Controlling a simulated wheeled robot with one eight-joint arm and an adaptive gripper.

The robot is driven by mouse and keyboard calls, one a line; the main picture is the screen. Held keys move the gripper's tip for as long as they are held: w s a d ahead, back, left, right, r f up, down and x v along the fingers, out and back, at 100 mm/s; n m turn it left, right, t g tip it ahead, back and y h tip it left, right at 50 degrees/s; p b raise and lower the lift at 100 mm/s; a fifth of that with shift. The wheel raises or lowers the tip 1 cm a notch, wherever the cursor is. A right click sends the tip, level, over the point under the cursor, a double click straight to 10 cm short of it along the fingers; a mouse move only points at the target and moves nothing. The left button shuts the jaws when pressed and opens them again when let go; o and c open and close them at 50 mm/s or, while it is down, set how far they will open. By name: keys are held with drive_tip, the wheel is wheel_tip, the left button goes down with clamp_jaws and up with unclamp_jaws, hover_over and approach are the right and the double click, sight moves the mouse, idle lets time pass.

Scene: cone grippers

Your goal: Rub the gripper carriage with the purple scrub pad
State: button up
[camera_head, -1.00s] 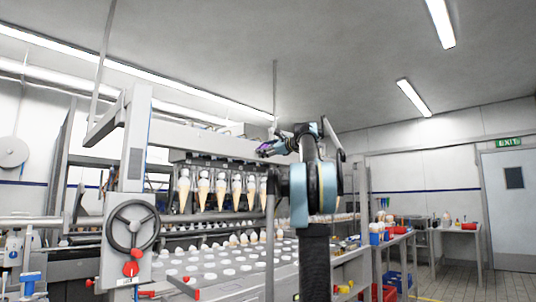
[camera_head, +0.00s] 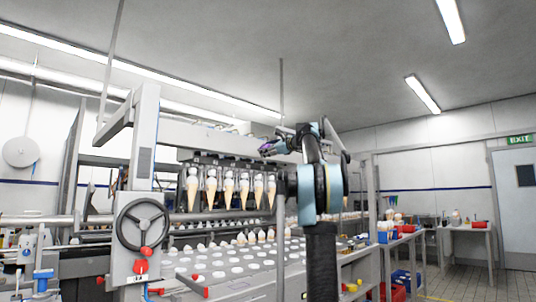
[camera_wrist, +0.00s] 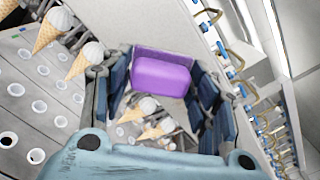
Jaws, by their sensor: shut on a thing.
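The gripper carriage (camera_head: 210,157) is a grey bar in the head view, with a row of several filled cones hanging below it. My gripper (camera_head: 270,147) is raised near the carriage's right end. In the wrist view, my gripper (camera_wrist: 162,78) is shut on the purple scrub pad (camera_wrist: 162,76), with dark blue finger pads on both sides of it. A little purple of the pad (camera_head: 269,144) shows in the head view. A pale grey machine panel lies beyond the pad in the wrist view; I cannot tell whether they touch.
Below the carriage is a tray bed (camera_head: 225,268) with rows of round holes and cones. A handwheel (camera_head: 143,222) is on the machine's left post. A thin upright pole (camera_head: 281,100) stands beside my arm. Tables with red and blue boxes stand at right.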

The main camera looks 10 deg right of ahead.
drive_tip(key=shift+x, duration=0.8)
idle(0.4)
drive_tip(key=w+d, duration=0.8)
drive_tip(key=d, duration=0.3)
idle(1.6)
drive_tip(key=shift+s+a, duration=1.1)
drive_tip(key=shift+a, duration=0.3)
drive_tip(key=shift+s+a, duration=0.95)
drive_tip(key=shift+a, duration=0.45)
drive_tip(key=shift+s+a, duration=0.95)
drive_tip(key=shift+a, duration=0.45)
drive_tip(key=shift+s+a, duration=0.95)
drive_tip(key=shift+a, duration=0.45)
